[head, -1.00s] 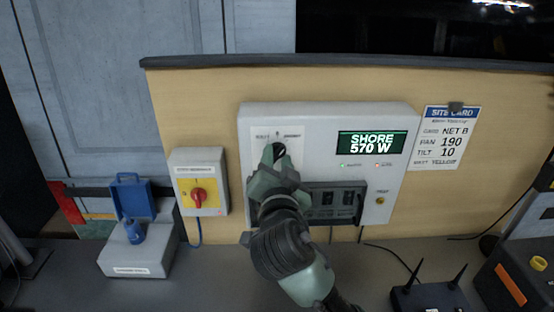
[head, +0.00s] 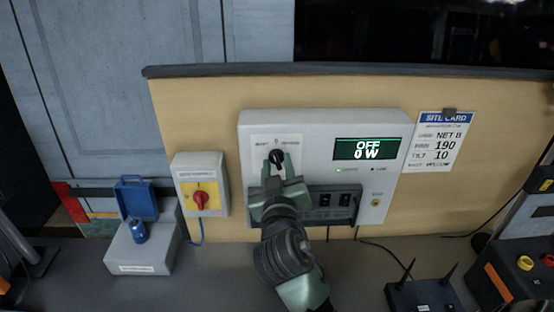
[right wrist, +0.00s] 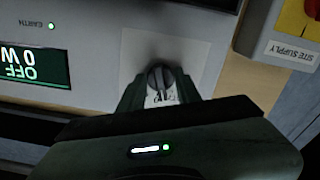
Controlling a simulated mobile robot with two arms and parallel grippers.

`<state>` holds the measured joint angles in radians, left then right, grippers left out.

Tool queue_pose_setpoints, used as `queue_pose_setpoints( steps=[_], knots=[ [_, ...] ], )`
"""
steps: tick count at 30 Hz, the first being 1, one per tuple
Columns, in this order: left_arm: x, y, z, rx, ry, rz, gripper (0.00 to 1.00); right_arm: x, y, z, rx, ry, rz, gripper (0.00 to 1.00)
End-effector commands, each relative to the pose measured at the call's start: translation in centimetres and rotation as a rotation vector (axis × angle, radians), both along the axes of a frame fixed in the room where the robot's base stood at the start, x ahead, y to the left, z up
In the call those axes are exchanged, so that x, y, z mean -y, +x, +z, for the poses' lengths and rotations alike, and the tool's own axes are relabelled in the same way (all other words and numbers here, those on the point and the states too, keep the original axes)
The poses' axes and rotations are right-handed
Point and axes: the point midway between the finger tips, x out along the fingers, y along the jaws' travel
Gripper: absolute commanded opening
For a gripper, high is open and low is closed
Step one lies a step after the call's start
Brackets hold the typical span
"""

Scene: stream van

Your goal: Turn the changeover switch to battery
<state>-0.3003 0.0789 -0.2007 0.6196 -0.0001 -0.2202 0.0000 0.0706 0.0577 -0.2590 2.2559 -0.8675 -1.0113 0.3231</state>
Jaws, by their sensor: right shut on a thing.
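The changeover switch (head: 276,157) is a dark round knob on a pale plate at the left of the white wall panel (head: 225,135). My right gripper (head: 277,163) reaches it from below and is shut on the knob. In the right wrist view the knob (right wrist: 161,78) sits between the two fingers (right wrist: 160,90). The pointer looks close to upright, at the middle mark. The display (head: 367,148) reads OFF, 0 W. The plate's small side labels are too blurred to read. My left gripper is not in view.
Left of the panel is a grey and yellow box with a red rotary switch (head: 201,200). A grey box with an open blue lid (head: 136,197) stands on the counter. A black router (head: 425,296) stands at the right front. Sockets (head: 324,200) lie right of my gripper.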

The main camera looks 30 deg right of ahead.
Motion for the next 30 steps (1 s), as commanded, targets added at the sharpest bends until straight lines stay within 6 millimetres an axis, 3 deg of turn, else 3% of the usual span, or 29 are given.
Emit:
queue_pose_setpoints(
  steps=[15,30],
  knots=[
    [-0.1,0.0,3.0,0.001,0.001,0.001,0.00,0.1,0.0,0.1,-0.166,-0.338,0.001,0.00],
    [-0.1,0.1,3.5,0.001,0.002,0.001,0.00,0.1,0.0,0.0,-0.207,-0.423,-0.001,0.00]
  ],
)
